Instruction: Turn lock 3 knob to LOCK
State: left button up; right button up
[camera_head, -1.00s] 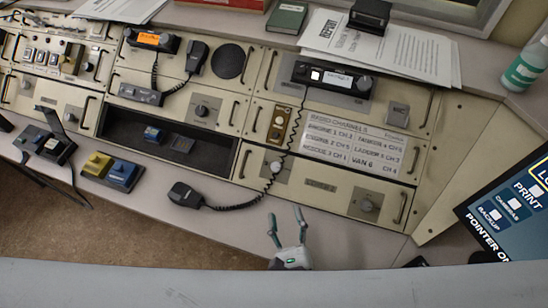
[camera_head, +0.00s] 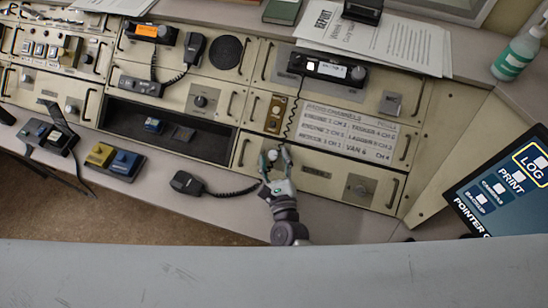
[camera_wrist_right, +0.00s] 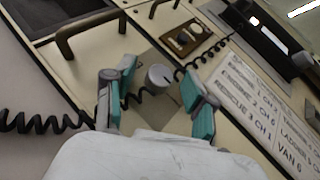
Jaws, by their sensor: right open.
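A round silver knob (camera_head: 272,155) sits on a grey plate at the left of the lower beige console panel. In the right wrist view the knob (camera_wrist_right: 158,76) shows between and beyond my open fingers. My right gripper (camera_head: 275,163) is open at this knob; I cannot tell whether a finger touches it. A second knob on a grey plate (camera_head: 361,188) is at the right of the same panel. A small label (camera_head: 316,172) lies between them, too small to read, so I cannot tell which knob is lock 3. My left gripper is not in view.
A coiled black cord (camera_head: 293,105) hangs from the radio (camera_head: 328,70) down by the gripper; it also shows behind the knob in the wrist view. A handset (camera_head: 187,183) with its cord lies on the desk to the left. A screen (camera_head: 505,185) stands at the right.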

jog(key=shift+c, duration=0.3)
grip_shut()
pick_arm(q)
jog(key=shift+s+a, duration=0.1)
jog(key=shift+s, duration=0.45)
